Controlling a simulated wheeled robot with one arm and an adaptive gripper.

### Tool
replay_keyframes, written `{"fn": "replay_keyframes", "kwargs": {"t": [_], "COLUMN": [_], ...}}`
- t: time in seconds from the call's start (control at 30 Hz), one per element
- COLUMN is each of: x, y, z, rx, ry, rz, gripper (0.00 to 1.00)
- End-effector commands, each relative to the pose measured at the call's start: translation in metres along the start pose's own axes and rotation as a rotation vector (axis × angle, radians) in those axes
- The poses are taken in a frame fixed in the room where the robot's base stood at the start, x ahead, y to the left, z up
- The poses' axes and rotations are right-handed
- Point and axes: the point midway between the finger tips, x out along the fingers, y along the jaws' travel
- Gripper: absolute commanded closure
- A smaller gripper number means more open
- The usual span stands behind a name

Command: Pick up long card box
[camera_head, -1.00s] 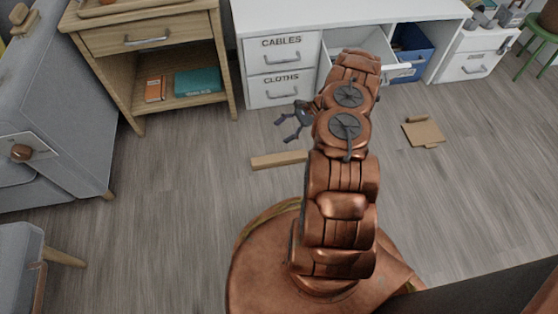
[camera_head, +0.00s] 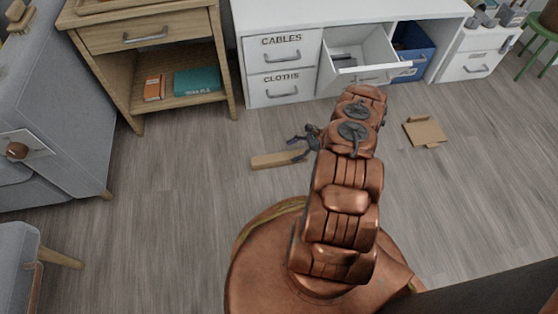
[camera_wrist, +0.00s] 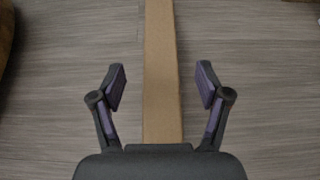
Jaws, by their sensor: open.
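The long card box (camera_head: 276,160) is a narrow tan cardboard bar lying flat on the grey wood floor, left of my arm. In the wrist view the long card box (camera_wrist: 161,70) runs up the middle of the picture, between the two fingers. My gripper (camera_head: 298,147) is at the right end of the box in the head view. In the wrist view my gripper (camera_wrist: 161,88) is open, with a purple-padded finger on each side of the box and floor showing between each finger and the box. The box's near end is hidden behind the gripper's palm.
A white desk (camera_head: 283,55) with labelled drawers stands behind, with one drawer (camera_head: 357,65) pulled open. A flat cardboard piece (camera_head: 425,131) lies on the floor at right. A wooden side table (camera_head: 150,60) and a grey sofa (camera_head: 60,110) are at left. Floor around the box is clear.

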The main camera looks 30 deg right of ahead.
Motion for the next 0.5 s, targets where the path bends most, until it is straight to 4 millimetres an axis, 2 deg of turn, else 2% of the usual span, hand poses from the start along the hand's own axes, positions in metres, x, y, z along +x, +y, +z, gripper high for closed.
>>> {"fn": "replay_keyframes", "kwargs": {"t": [0.3,0.5], "x": [0.039,0.048], "y": [-0.001,-0.001], "z": [-0.002,0.001], "rx": [-0.001,0.0], "ry": [-0.003,-0.002], "rz": [0.002,0.002], "gripper": [0.24,0.24]}}
